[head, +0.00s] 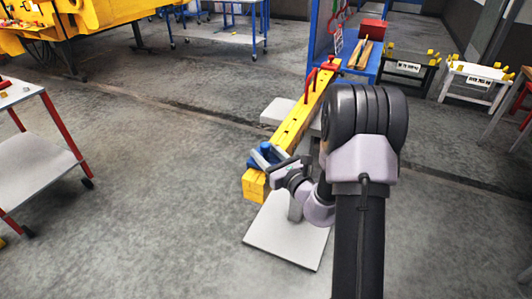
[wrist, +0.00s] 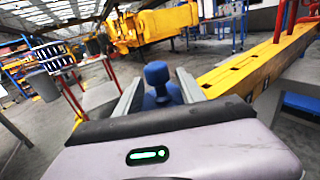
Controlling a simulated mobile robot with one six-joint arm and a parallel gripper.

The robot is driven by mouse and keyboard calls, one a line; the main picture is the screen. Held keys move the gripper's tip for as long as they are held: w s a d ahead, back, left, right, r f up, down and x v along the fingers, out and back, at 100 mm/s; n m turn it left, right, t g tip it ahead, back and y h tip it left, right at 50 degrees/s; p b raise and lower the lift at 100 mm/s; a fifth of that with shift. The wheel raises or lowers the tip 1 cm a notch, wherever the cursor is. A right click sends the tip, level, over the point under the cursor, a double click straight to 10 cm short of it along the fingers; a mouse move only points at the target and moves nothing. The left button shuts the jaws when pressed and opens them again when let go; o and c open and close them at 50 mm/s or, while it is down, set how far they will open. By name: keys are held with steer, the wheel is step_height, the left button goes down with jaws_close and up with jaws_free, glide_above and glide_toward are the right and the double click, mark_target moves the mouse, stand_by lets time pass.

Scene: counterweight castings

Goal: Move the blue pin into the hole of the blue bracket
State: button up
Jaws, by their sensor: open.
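A blue pin (wrist: 156,73) with a round knob stands upright between my gripper's two fingers in the wrist view. A wider blue part, which looks like the blue bracket (wrist: 168,95), shows just below and behind it. In the head view the blue parts (head: 262,158) sit on the near end of the yellow beam, partly covered by my gripper (head: 268,156). My gripper is open, with one finger on each side of the pin and gaps visible. The bracket's hole is hidden, and I cannot tell whether the pin is in it.
The long yellow beam (head: 290,130) runs away to the upper right on a grey stand with a flat base plate (head: 285,240). Red parts (head: 330,64) stand at its far end. A grey trolley (head: 35,165) is at left, with open floor between.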

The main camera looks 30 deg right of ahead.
steer(key=s+d+p, duration=0.2)
steer(key=s, duration=1.5)
steer(key=shift+s, duration=0.15)
